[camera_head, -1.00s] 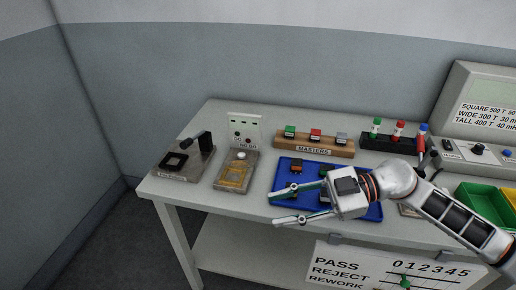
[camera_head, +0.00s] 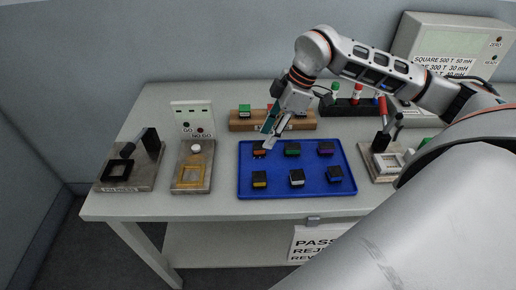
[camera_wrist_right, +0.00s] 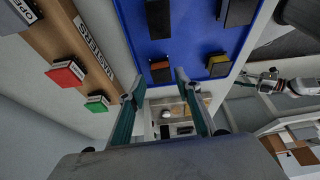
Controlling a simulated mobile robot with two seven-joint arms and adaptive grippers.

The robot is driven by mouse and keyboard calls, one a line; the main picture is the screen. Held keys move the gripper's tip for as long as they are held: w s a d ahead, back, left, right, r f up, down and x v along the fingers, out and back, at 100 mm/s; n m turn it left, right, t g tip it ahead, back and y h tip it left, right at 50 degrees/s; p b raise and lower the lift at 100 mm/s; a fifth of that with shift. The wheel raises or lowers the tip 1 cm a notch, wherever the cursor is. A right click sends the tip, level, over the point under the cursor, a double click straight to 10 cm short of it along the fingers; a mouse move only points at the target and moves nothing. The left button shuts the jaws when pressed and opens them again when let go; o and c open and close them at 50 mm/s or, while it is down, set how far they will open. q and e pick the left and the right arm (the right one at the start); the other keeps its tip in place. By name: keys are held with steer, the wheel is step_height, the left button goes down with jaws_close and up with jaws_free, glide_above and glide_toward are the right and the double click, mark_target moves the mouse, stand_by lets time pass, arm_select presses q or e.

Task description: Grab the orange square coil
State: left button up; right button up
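The orange square coil (camera_head: 260,152) sits at the back left of the blue tray (camera_head: 297,168). It is dark-topped with an orange side, and my gripper partly hides it in the head view. In the right wrist view the orange coil (camera_wrist_right: 161,70) lies just beyond the fingertips, roughly in line with the gap between them. My right gripper (camera_head: 269,136) points down over the tray's back left; its two fingers (camera_wrist_right: 158,82) are spread with nothing between them. My left gripper (camera_wrist_right: 265,82) appears small at the right of the wrist view; its finger state is unclear.
A yellow coil (camera_head: 259,180) is in front of the orange one, a green coil (camera_head: 292,149) to its right; several others share the tray. The wooden masters rack (camera_head: 243,124) stands close behind. A fixture with a yellow square frame (camera_head: 190,178) is left of the tray.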

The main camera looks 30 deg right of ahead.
mark_target(259, 150)
steer(key=x, duration=0.4)
steer(key=shift+a+f, duration=0.1)
steer(key=shift+f, duration=0.05)
steer(key=c, duration=0.9)
